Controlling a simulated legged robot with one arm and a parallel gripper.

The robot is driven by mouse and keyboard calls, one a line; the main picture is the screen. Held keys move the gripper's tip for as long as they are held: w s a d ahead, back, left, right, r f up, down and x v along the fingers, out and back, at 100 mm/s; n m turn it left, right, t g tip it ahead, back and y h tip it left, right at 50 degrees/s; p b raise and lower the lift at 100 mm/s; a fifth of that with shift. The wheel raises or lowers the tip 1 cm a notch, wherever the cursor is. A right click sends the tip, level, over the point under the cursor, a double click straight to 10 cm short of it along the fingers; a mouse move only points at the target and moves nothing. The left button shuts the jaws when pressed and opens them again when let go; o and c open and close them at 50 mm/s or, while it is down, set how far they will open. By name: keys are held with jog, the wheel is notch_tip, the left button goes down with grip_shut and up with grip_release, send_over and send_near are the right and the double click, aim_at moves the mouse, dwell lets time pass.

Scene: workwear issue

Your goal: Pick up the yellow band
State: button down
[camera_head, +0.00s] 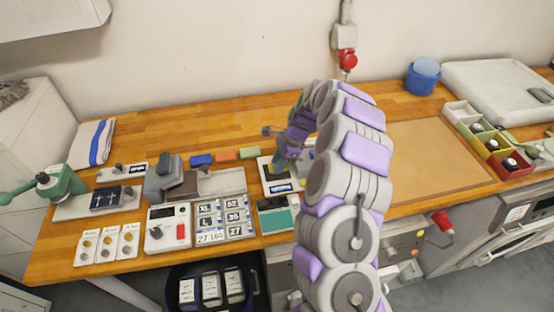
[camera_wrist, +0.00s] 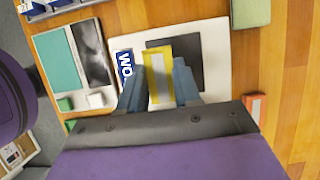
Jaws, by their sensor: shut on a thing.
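The yellow band (camera_wrist: 158,82) is a flat yellow strip with a paler middle, seen in the wrist view between my two blue-grey fingers. My gripper (camera_wrist: 160,84) is shut on it, with one finger at each side. The band is above or on a white board (camera_wrist: 215,60) that carries a dark square (camera_wrist: 188,62) and a blue label with white letters (camera_wrist: 125,66). I cannot tell whether the band touches the board. In the head view my gripper (camera_head: 279,166) is low over the white board (camera_head: 266,171), and I cannot make out the band there.
Blue (camera_head: 201,160), orange (camera_head: 228,154) and green (camera_head: 250,153) blocks lie left of my gripper. A teal-topped case (camera_head: 278,220) is in front. A size-label board (camera_head: 222,217) is at front left. The brown mat (camera_head: 425,160) to the right is clear.

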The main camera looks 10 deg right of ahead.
jog(key=s, duration=0.4)
jog(key=s+r+p, duration=0.1)
jog(key=s, duration=0.8)
jog(key=shift+s+d+r+p, duration=0.1)
jog(key=shift+s+r+p, duration=0.05)
jog(key=shift+s+p, duration=0.25)
jog(key=shift+d, duration=0.1)
jog(key=shift+w+d+n+g, duration=0.35)
jog(key=shift+d+n, duration=0.1)
jog(key=shift+n, duration=0.35)
jog(key=w+a+r+n+g+h+b, duration=0.1)
jog(key=w+r+n+g+h, duration=0.3)
jog(key=n, duration=1.2)
jog(key=b+v, duration=0.1)
jog(key=v, duration=0.2)
jog(key=shift+a, duration=0.35)
jog(key=shift+w+d+r, duration=0.1)
jog(key=shift+d+r, duration=0.05)
